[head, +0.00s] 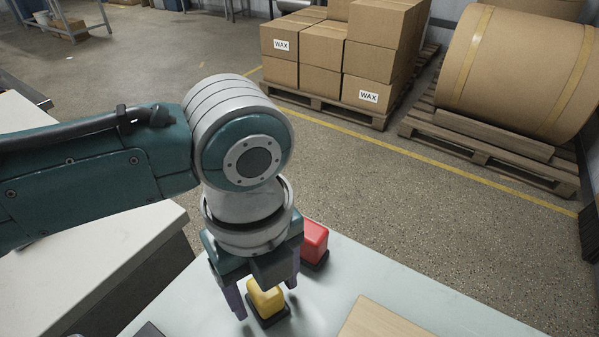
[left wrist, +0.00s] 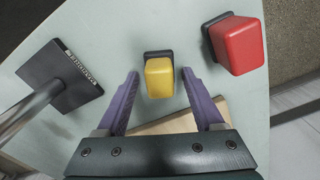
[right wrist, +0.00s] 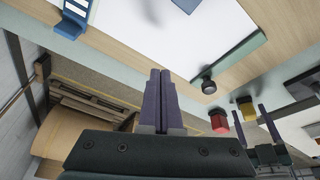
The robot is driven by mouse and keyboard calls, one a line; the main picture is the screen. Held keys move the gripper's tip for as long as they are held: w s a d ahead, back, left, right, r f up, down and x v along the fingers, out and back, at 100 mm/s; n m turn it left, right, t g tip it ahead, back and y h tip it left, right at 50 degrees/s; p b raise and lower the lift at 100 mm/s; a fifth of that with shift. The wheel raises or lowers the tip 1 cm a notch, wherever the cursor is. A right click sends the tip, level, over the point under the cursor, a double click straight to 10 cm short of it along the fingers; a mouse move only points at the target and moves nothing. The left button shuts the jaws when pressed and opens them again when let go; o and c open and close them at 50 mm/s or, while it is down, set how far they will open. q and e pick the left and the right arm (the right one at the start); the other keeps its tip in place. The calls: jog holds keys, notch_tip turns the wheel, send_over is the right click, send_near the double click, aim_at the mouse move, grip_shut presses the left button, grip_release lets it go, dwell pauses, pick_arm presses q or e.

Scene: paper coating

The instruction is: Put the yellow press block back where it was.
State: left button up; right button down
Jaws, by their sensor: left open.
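The yellow press block (head: 262,294) stands upright on a dark base on the pale table. In the left wrist view the yellow block (left wrist: 159,77) lies between the purple fingertips of my left gripper (left wrist: 160,73), with a gap on each side. That left gripper (head: 266,301) is open and points down over the block in the head view. The yellow block also shows small in the right wrist view (right wrist: 246,111). My right gripper (right wrist: 160,72) has its fingers together with nothing visible between them; it is outside the head view.
A red block (head: 314,240) on a dark base stands close behind the yellow one. A wooden board (head: 378,320) lies to the right. A dark plate with a metal post (left wrist: 62,75) stands nearby. The right wrist view shows a white sheet (right wrist: 170,30) and a black knob (right wrist: 208,86).

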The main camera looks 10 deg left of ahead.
pick_arm(q)
jog(key=shift+r, duration=0.55)
notch_tip(320, 180, up, 11)
jog(key=p, duration=0.2)
jog(key=shift+p, duration=0.3)
jog(key=shift+r, duration=0.1)
